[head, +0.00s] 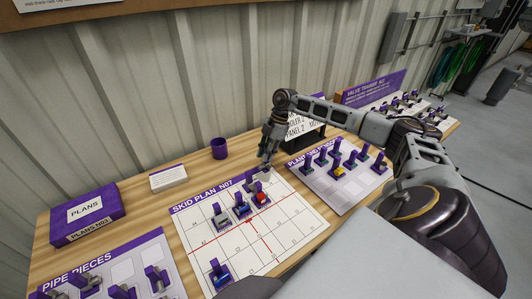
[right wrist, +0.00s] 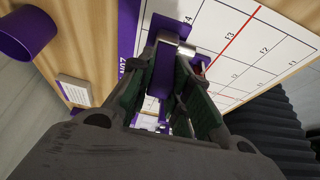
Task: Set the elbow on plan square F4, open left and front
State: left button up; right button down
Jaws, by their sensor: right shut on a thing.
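The elbow, a grey pipe piece on a purple block, is between the fingers of my right gripper (head: 267,154). In the right wrist view its grey pipe (right wrist: 180,45) sticks out past the purple block, with the dark green fingers on either side. The skid plan sheet (head: 295,222), a white grid with red lines, lies below. The elbow is over or on the sheet's far edge, behind the red piece (head: 261,199). I cannot tell whether it touches the sheet or which square is under it. My left gripper is not in view.
A grey piece (head: 221,217) and a blue piece (head: 240,208) stand left of the red one; another blue piece (head: 218,276) is nearer. The plan's right side is free. A purple cup (head: 219,148), a white card (head: 168,177) and a valve sheet (head: 335,195) stand around it.

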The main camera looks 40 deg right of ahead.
aim_at(266, 163)
jog(key=shift+f, duration=0.65)
jog(key=shift+f+b, duration=0.3)
jog(key=shift+f, duration=0.05)
jog(key=shift+f, duration=1.5)
jog(key=shift+f+b, duration=0.1)
jog(key=shift+b, duration=0.2)
jog(key=shift+p, duration=0.4)
jog(key=shift+f, duration=0.75)
dwell(1.0)
jog(key=c, duration=1.3)
grip_release()
jog(key=shift+o, duration=0.2)
jog(key=shift+r+p, duration=0.55)
jog(key=shift+r, duration=0.05)
